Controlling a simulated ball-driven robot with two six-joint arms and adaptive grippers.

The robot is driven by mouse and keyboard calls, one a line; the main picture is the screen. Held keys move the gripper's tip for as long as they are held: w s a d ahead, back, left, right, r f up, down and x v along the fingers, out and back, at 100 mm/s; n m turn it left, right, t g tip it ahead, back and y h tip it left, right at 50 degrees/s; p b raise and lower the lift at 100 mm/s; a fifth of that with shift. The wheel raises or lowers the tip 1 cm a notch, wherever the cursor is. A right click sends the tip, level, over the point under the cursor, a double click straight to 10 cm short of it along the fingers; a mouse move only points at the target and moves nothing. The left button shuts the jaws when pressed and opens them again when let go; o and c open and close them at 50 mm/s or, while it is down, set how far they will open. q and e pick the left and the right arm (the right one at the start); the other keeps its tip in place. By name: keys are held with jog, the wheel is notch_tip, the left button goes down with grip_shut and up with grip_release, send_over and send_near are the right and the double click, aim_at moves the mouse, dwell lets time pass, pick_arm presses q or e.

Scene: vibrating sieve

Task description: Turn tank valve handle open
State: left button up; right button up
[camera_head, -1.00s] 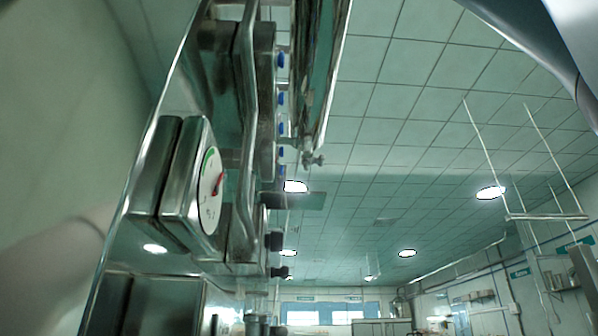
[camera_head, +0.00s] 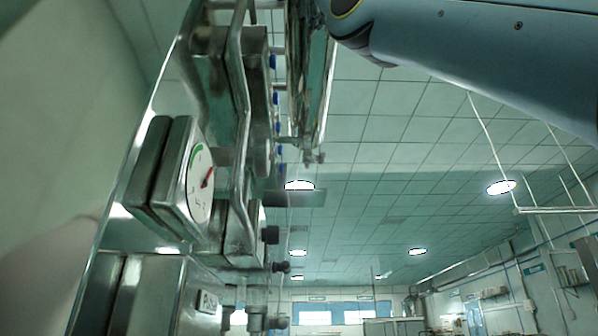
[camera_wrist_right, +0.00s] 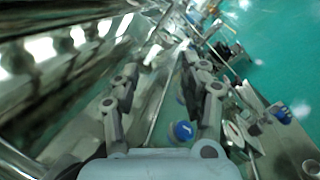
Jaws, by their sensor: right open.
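My right gripper (camera_wrist_right: 160,65) shows in the right wrist view, its two jointed grey fingers spread apart with nothing seen held between the tips. A round blue knob (camera_wrist_right: 183,131) lies below and between the fingers, near the right one. In the head view, my right arm comes in from the top right and its gripper is not clearly seen. Small blue knobs (camera_head: 273,62) line the steel machine. A small metal tap-like fitting (camera_head: 315,157) hangs at the lower end of a long steel part. I cannot tell for sure which part is the tank valve handle. My left gripper is not seen.
A bent steel pipe (camera_head: 240,130) runs in front of the machine. Steel fittings (camera_head: 257,300) stand below. The room to the right is open under a tiled ceiling.

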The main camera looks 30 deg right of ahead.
jog(key=w+d+f+m+y, duration=0.1)
jog(key=w+d+f, duration=0.3)
jog(key=w, duration=0.6)
jog(key=w+d+f+m+y, duration=0.1)
jog(key=w+d+f, duration=0.3)
jog(key=w+f, duration=0.5)
jog(key=shift+w+d+m+t+p, duration=0.15)
jog(key=shift+w+m+t+p, duration=0.25)
jog(key=shift+w+m, duration=0.6)
